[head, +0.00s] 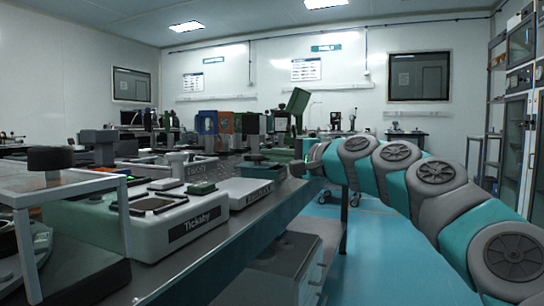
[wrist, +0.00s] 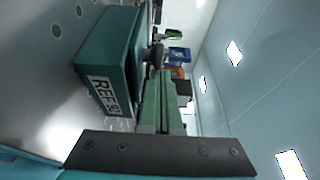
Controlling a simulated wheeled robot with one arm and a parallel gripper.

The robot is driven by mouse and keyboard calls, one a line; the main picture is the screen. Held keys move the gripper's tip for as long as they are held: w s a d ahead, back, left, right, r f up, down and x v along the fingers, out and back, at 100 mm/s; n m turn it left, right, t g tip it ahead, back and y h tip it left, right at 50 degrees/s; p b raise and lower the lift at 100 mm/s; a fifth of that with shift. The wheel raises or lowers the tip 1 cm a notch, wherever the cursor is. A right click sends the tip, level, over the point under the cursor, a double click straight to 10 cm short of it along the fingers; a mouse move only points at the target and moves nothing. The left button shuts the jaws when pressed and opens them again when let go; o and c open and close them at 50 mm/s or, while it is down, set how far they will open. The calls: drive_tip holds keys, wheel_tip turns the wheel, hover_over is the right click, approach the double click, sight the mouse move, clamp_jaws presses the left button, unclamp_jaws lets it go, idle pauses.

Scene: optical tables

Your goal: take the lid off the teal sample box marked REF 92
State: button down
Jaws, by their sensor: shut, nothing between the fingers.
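The teal sample box (wrist: 100,55) shows at the upper left of the wrist view, turned on its side in the picture. Its white label reads REF 9 and a last digit that is hard to read. A band like a lid (wrist: 132,60) runs along its right side, and a grey knob-like piece shows just beyond it. My gripper (wrist: 157,75) is shut and empty, with its green fingers beside the box. In the head view, my gripper (head: 298,169) is at the table's right edge, near a small dark teal box (head: 264,169). Its label is not readable there.
A white Tickaby instrument (head: 180,222) and a smaller white unit (head: 237,193) stand on the table to the left. A white stand (head: 70,185) is at the near left. The blue floor on the right is clear.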

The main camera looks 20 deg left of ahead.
sight(266, 166)
drive_tip(key=shift+s+r, duration=0.1)
drive_tip(key=shift+s, duration=0.7)
drive_tip(key=shift+s+a+p, duration=0.1)
drive_tip(key=shift+s+p, duration=0.2)
drive_tip(key=shift+s, duration=0.4)
drive_tip(key=shift+w, duration=0.1)
